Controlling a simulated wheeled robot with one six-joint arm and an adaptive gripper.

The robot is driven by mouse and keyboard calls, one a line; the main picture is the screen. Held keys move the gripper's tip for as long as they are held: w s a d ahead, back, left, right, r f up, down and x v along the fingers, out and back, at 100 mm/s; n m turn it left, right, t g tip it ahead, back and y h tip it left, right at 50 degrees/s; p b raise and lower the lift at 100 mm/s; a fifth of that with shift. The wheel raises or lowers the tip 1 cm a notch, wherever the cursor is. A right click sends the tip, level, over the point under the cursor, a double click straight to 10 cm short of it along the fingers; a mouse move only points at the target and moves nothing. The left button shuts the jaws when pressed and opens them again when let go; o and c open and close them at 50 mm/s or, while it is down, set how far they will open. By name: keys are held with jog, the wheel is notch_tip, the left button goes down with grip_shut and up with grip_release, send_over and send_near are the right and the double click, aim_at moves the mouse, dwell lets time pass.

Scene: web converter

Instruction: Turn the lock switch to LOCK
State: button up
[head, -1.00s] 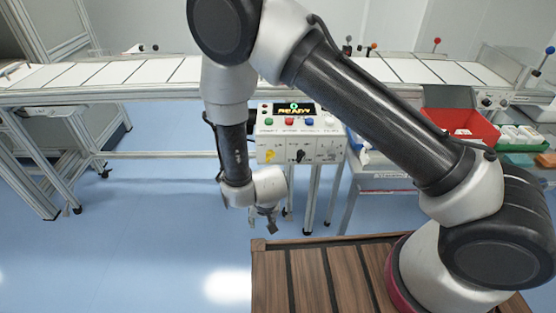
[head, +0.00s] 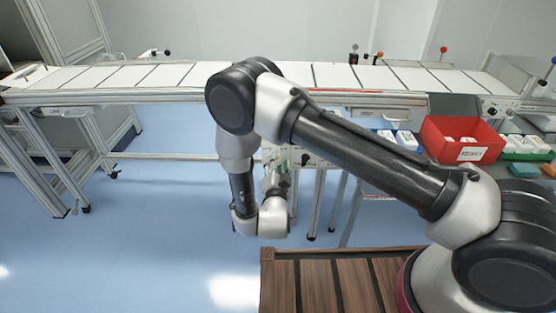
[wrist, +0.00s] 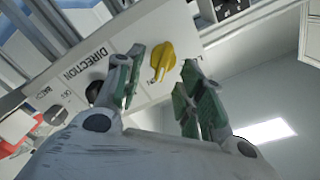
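The likely lock switch is a yellow knob (wrist: 163,60) on the white control panel (wrist: 125,38) in the wrist view. My gripper (wrist: 161,68) is open, with its green-padded fingers on either side of the knob in the picture. Gaps show beside both fingers, and I cannot tell how far the tips are from the panel. The lettering near the knob is too small to read, so its setting is unclear. In the head view my arm hides most of the panel (head: 322,159) and the yellow knob.
A black knob (wrist: 94,91) sits beside the left finger, near the word DIRECTION. A conveyor (head: 345,78) runs across above the panel. A red bin (head: 462,139) stands to the right. The blue floor (head: 150,220) at the left is clear.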

jog(key=shift+w, duration=1.35)
jog(key=c, duration=0.8)
